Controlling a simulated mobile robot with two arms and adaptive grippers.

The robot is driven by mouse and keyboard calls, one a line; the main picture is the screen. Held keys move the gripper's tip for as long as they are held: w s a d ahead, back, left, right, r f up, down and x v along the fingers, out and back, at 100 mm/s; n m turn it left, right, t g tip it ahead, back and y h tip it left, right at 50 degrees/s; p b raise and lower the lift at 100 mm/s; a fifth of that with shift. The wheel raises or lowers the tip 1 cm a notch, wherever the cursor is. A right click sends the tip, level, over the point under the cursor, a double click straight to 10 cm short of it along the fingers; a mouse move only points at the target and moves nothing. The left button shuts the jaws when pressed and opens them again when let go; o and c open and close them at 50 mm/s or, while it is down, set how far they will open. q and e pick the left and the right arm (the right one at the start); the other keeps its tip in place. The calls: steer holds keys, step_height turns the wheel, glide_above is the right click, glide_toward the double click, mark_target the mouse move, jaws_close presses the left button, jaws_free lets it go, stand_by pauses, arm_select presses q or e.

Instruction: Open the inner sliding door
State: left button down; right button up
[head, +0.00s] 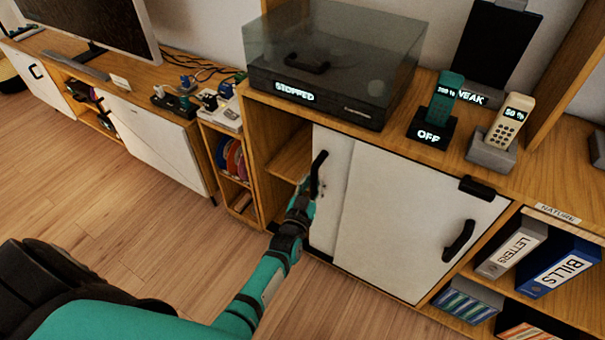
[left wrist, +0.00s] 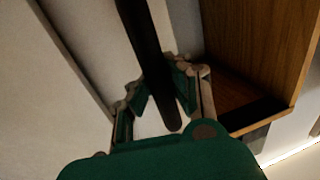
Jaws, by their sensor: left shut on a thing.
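The inner sliding door (head: 330,215) is a white panel set behind the larger white outer door (head: 395,210) of the wooden cabinet. Its black vertical handle (head: 319,172) is near its left edge. An open gap left of the panel shows a wooden shelf inside. My left gripper (head: 304,194) is at the handle's lower part. In the left wrist view the fingers (left wrist: 165,95) are shut around the dark handle bar (left wrist: 145,40), with the white door panel (left wrist: 60,100) behind. My right gripper is not in view.
The outer door has its own black handle (head: 459,240) at the right. A turntable with a clear cover (head: 335,60) and phones on docks (head: 432,130) stand on top. Binders (head: 555,265) fill shelves at the right. The wooden floor (head: 110,205) at the left is clear.

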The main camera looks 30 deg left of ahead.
arm_select(q)
steer(key=shift+s+d+f, duration=0.2)
steer(key=shift+d+f, duration=0.1)
steer(key=shift+d, duration=0.2)
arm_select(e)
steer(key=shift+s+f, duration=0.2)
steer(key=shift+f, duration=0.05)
arm_select(q)
steer(key=c, duration=1.3)
jaws_free()
steer(key=shift+a+r, duration=0.1)
steer(key=shift+r, duration=0.05)
steer(key=shift+c, duration=0.2)
steer(key=shift+o, duration=0.9)
steer(key=shift+r, duration=0.1)
steer(key=shift+s, duration=0.25)
steer(key=s+d, duration=0.1)
steer(key=s, duration=1)
steer(key=shift+s+d, duration=0.2)
steer(key=shift+d, duration=0.05)
